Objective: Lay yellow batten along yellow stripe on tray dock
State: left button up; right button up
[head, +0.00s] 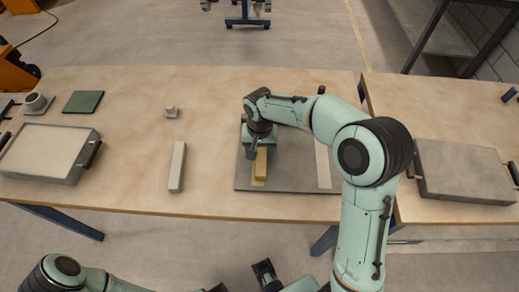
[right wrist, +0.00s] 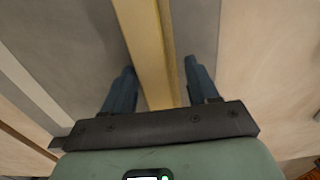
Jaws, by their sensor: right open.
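The yellow batten (head: 261,162) lies on the left part of the grey tray dock (head: 300,182), its length pointing toward me. A pale yellow stripe (head: 258,183) shows at its near end; the batten hides the rest. My right gripper (head: 256,150) is low over the batten. In the right wrist view the batten (right wrist: 148,45) runs between the open fingers of my right gripper (right wrist: 159,68), with a gap visible on each side.
A pale stripe (head: 323,165) runs along the dock's right part. A whitish batten (head: 178,167) lies on the table left of the dock. A grey tray (head: 45,153) is at far left, another grey case (head: 463,172) at right.

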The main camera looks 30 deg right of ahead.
aim_at(260, 152)
notch_tip(260, 152, up, 12)
jog(key=p, duration=0.1)
jog(key=shift+p, duration=0.3)
dwell(0.4)
